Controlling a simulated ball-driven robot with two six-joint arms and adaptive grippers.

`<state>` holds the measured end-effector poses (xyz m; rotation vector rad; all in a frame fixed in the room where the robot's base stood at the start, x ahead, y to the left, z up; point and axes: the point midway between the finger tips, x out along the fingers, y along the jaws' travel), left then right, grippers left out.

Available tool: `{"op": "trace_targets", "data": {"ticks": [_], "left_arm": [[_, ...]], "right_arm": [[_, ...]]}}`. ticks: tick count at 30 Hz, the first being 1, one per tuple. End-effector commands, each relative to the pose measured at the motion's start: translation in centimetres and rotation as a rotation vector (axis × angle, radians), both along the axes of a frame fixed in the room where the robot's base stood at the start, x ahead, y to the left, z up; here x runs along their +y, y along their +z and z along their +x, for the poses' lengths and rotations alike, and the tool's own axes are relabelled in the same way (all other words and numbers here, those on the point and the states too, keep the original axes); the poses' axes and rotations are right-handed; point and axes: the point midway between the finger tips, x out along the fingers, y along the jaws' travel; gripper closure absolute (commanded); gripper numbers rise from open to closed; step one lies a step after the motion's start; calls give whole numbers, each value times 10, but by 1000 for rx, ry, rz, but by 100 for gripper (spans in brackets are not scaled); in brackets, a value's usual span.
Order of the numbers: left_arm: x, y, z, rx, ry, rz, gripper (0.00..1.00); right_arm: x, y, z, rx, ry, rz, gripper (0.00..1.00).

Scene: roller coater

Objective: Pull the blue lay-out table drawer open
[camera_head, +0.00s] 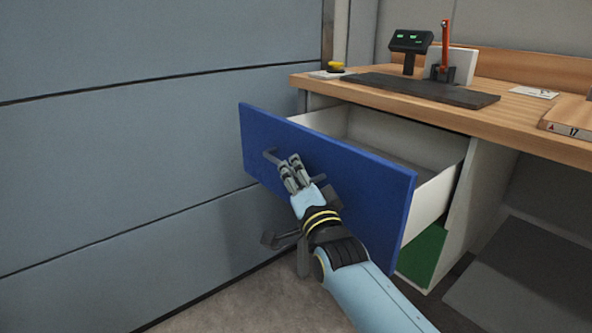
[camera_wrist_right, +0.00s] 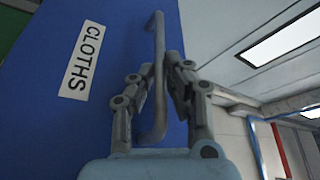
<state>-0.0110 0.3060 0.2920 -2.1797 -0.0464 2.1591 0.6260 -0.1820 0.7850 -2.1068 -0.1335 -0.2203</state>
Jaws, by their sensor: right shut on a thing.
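The blue drawer (camera_head: 350,185) of the wooden lay-out table (camera_head: 400,108) stands pulled out, and its pale, empty-looking inside shows behind the front. A grey bar handle (camera_head: 269,155) is on the blue front. My right gripper (camera_head: 293,168) is at this handle with its fingers closed around it. In the right wrist view, the two fingers of my right gripper (camera_wrist_right: 158,88) are on either side of the handle (camera_wrist_right: 159,40), and a white label reading CLOTHS (camera_wrist_right: 82,60) is on the blue front (camera_wrist_right: 105,105). My left gripper is not in view.
A grey panelled wall (camera_head: 130,160) stands close on the left. On the tabletop are a dark mat (camera_head: 420,88), a small display (camera_head: 410,41), a holder with a red tool (camera_head: 445,50) and a yellow button (camera_head: 335,66). A green panel (camera_head: 422,257) shows below the drawer.

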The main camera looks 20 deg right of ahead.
Motion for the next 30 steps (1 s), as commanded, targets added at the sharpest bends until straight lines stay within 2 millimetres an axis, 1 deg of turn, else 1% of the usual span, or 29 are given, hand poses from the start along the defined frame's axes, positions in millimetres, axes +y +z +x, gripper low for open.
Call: {"op": "trace_targets", "data": {"ticks": [5, 6, 10, 11, 17, 20, 23, 26, 30], "left_arm": [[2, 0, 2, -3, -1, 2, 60], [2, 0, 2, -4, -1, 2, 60], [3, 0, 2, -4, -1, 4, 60], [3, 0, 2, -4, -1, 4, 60], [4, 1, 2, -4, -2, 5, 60], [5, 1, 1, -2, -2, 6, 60], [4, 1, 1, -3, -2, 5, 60], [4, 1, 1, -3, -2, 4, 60], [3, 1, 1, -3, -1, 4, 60]], "right_arm": [[0, -2, 0, 4, 0, 0, 100], [0, -2, 0, 4, 0, 0, 84], [0, -2, 0, 4, 0, 0, 67], [0, -1, 0, 2, 0, 0, 66], [0, -1, 0, 1, 0, 0, 66], [0, -2, -4, 2, 0, 0, 66], [0, -5, -15, 3, 0, 1, 66], [0, -10, -35, 4, 0, 1, 66], [0, -17, -67, 5, -1, 1, 66]]}}
